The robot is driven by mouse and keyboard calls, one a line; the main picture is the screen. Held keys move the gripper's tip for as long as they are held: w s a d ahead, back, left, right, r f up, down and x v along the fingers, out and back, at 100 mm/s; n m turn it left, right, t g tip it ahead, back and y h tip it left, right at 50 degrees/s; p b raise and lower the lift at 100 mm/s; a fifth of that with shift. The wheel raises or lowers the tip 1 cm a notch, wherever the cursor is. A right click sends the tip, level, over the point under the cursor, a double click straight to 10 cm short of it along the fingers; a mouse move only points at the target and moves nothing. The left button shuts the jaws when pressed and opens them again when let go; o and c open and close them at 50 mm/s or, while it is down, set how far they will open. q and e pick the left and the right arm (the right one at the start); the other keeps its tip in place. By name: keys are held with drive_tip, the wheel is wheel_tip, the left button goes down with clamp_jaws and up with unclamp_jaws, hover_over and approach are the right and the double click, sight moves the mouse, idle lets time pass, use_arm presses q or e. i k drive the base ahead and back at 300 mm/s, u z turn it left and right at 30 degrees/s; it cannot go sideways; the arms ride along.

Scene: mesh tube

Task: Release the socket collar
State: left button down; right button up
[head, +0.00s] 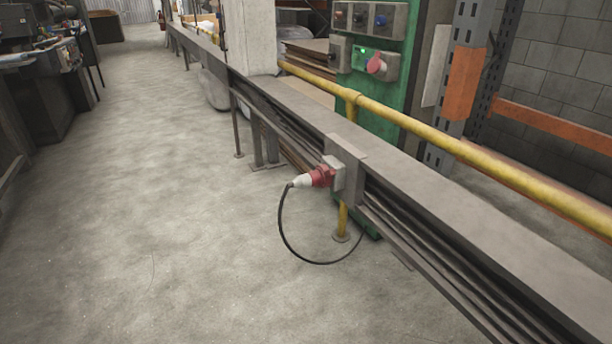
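The red socket collar (322,177) sits on a grey box (338,178) fixed to the side of the long grey rail. A pale plug (302,181) is in the collar, pointing left. A black cable (281,222) hangs from the plug in a loop and runs back under the rail. Neither of my grippers shows in the head view. How the plug and collar are locked together is too small to tell.
The long grey rail (440,212) runs from the back left to the front right, with a yellow pipe (450,142) behind it. A green panel (375,75) with sockets stands beyond. The concrete floor (150,220) at left is clear. Machines stand at the far left.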

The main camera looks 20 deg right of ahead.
sight(328, 172)
drive_tip(key=z, duration=0.45)
drive_tip(key=i, duration=0.85)
drive_tip(key=z, duration=0.8)
